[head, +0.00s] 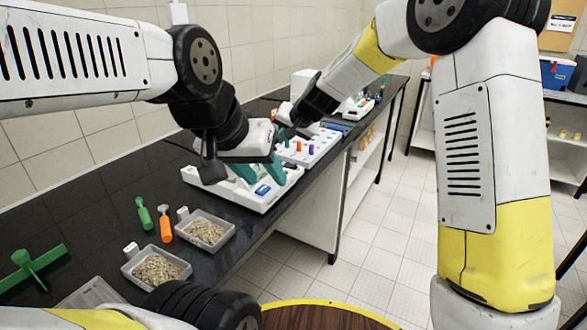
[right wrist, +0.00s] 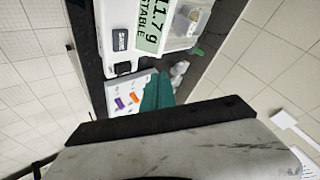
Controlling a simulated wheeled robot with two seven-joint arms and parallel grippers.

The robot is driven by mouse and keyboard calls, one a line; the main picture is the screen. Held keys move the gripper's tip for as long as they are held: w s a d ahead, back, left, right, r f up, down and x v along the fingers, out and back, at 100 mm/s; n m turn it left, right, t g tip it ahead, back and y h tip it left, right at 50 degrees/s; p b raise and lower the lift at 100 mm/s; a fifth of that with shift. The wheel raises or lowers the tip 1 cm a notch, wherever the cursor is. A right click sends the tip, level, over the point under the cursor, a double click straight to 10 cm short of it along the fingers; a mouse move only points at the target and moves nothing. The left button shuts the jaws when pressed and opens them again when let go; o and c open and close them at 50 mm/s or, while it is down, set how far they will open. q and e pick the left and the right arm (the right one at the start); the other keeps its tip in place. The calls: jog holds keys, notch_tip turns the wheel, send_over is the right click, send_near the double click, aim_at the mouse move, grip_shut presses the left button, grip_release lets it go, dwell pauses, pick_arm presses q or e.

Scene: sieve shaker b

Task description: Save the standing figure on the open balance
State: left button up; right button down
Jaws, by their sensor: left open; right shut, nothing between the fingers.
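The white open balance (head: 250,202) stands on the bench, partly hidden behind my left gripper (head: 262,178). That gripper is open above it, its teal fingers pointing down; I cannot tell whether they touch it. In the right wrist view the balance's pale display (right wrist: 150,28) shows a figure ending in 1.7 g, cut by the top edge, with STABLE beside it. A dark SAVE key (right wrist: 120,40) lies next to the display. My right gripper (right wrist: 157,85) is shut and empty, its teal fingers beyond the balance's far side. It also shows in the head view (head: 286,134).
A white tray (head: 318,153) with purple and orange pieces lies past the balance. Two clear tubs of grains (head: 205,231) (head: 157,271), a green tool (head: 144,213) and an orange tool (head: 165,224) lie nearer. The tiled wall (head: 60,150) borders the bench.

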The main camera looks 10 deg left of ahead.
jog(key=shift+f, duration=0.1)
jog(key=shift+f, duration=4.3)
jog(key=shift+f, duration=0.1)
jog(key=shift+f, duration=0.3)
jog(key=shift+f, duration=0.5)
jog(key=shift+r, duration=0.9)
